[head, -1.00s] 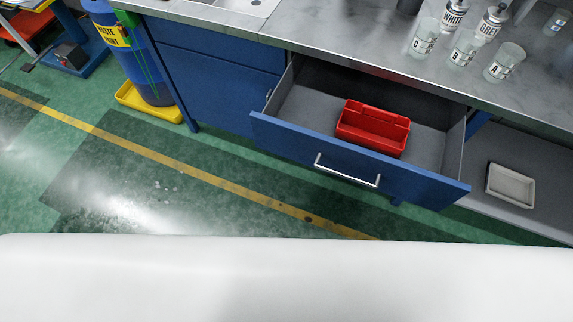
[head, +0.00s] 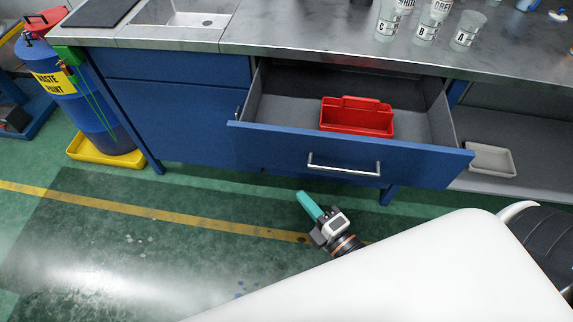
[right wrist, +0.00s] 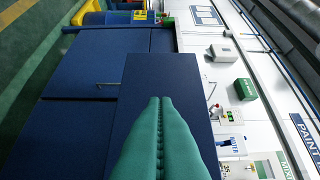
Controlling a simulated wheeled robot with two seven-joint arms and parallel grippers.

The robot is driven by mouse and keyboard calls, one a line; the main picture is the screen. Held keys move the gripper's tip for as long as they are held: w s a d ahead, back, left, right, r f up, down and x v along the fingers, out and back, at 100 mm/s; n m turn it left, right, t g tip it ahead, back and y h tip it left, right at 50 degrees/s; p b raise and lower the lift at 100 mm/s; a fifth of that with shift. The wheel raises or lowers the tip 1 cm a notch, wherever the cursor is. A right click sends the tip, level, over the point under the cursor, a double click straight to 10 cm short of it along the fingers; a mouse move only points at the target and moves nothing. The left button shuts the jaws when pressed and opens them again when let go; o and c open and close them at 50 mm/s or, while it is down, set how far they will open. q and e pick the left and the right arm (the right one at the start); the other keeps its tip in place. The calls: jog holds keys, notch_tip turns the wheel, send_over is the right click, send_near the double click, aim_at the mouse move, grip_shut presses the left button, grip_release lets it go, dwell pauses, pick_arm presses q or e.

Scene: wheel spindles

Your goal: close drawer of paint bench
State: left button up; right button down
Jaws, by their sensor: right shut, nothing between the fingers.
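The blue drawer (head: 350,152) of the paint bench (head: 165,115) stands pulled out, with a silver bar handle (head: 344,166) on its front. A red caddy (head: 357,116) sits inside it. My right gripper (head: 307,203) is in front of and below the drawer front, apart from the handle in the head view. Its green fingers are shut and empty. In the right wrist view the fingers (right wrist: 160,110) point at a dark blue panel (right wrist: 150,75); I cannot tell the gap. My left gripper is not in view.
Cups marked C (head: 388,22), B (head: 427,28) and A (head: 466,32) stand on the worktop (head: 310,35). A blue waste paint drum (head: 85,100) in a yellow tray (head: 100,152) stands left. A pale tray (head: 490,158) lies on the lower shelf. Floor ahead is clear.

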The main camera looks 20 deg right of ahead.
jog(key=p, duration=0.1)
send_near(280, 154)
jog(key=w+a, duration=0.3)
jog(key=a, duration=0.1)
jog(key=shift+w+d, duration=0.8)
jog(key=shift+d, duration=0.05)
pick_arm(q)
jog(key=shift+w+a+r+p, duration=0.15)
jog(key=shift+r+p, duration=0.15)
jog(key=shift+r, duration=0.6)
pick_arm(e)
jog(key=shift+w+d, duration=0.35)
jog(key=shift+w, duration=0.15)
